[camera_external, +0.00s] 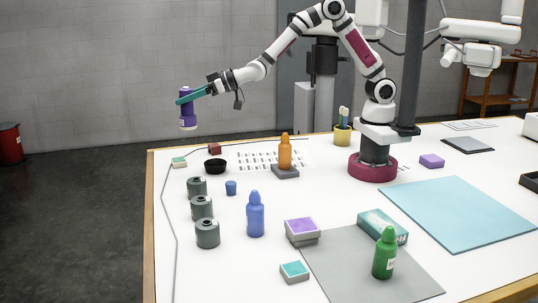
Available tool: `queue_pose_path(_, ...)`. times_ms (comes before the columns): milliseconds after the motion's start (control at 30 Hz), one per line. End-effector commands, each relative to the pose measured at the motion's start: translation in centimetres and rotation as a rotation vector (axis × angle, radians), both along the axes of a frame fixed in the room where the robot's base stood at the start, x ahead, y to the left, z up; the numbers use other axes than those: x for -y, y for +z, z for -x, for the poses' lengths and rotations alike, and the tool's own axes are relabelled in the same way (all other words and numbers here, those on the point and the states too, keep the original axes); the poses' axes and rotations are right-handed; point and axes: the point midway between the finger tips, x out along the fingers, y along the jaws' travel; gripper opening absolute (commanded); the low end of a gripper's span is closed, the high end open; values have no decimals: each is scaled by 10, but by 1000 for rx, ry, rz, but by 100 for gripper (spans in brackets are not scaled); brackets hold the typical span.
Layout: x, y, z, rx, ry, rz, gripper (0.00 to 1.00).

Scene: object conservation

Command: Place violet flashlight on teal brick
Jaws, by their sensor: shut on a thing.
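My gripper (192,96), with teal fingers, is shut on the violet flashlight (187,117). The flashlight hangs upright in the air at the upper left, its pale end down, well above the table's back left corner in the picture. A small block with a teal top and pale sides (294,271), which looks like the teal brick, lies on the white table near the front, beside the grey mat. It is far from my gripper, and its top is bare. A longer teal box (382,226) lies at the grey mat's back edge.
Grey spools (207,234), a blue bottle (255,214) and a violet-topped block (302,231) stand left of the grey mat (345,275). A green bottle (384,254) stands on the mat. An orange bottle (285,152) stands on a grey block. The teal mat (457,212) is clear.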

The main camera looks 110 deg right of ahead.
Motion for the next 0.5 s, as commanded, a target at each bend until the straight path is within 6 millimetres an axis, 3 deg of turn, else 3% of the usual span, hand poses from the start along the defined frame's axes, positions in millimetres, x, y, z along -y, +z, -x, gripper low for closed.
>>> queue_pose_path(133,-63,18,-2,1,234,3,0)
queue_pose_path(267,-125,27,8,0,468,6,0)
queue_pose_path(367,-185,31,30,2,705,6,0)
queue_pose_path(500,-262,26,83,0,1056,2,0)
